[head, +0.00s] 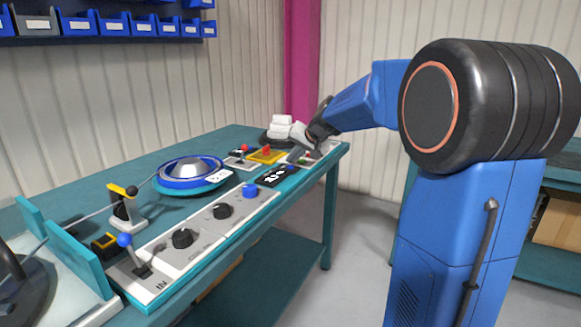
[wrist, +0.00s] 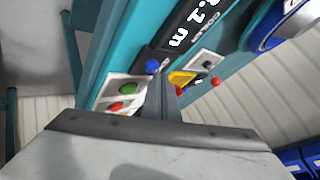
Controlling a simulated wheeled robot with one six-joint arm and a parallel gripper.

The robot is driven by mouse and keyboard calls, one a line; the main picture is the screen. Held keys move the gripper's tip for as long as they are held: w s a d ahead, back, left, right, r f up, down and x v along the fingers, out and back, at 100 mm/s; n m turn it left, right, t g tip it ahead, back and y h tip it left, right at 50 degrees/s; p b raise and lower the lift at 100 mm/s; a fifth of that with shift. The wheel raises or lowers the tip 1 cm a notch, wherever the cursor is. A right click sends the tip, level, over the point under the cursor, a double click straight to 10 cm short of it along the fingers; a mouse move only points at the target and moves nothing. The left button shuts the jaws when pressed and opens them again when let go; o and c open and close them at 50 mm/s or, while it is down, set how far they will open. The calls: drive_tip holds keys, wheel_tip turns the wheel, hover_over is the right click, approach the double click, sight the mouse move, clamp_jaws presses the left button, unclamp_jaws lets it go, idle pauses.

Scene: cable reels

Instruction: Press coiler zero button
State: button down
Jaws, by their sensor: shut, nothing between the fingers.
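The coiler's black length display (wrist: 190,25) shows white digits ending in "1 m" and the label "COILER" in the wrist view; in the head view it is the dark panel (head: 277,176) on the bench's control strip. A blue button (wrist: 152,66) sits at the display's end, and shows small in the head view (head: 290,168). My gripper (wrist: 160,80) is shut and empty, pointing down, its tips close to the blue button in the picture. I cannot tell whether they touch it. In the head view my gripper (head: 300,154) is over the bench's far end.
A green button (wrist: 128,88) and red button (wrist: 116,105) lie left of my fingers. A yellow part (wrist: 182,77) and a red-knobbed lever (wrist: 215,81) lie right. The blue-and-white reel (head: 192,170), another blue button (head: 250,190) and black knobs (head: 183,238) are nearer along the bench.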

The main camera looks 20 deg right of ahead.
drive_tip(key=shift+f, duration=0.4)
idle(0.4)
idle(0.4)
drive_tip(key=shift+r, duration=0.9)
drive_tip(key=shift+r, duration=2.45)
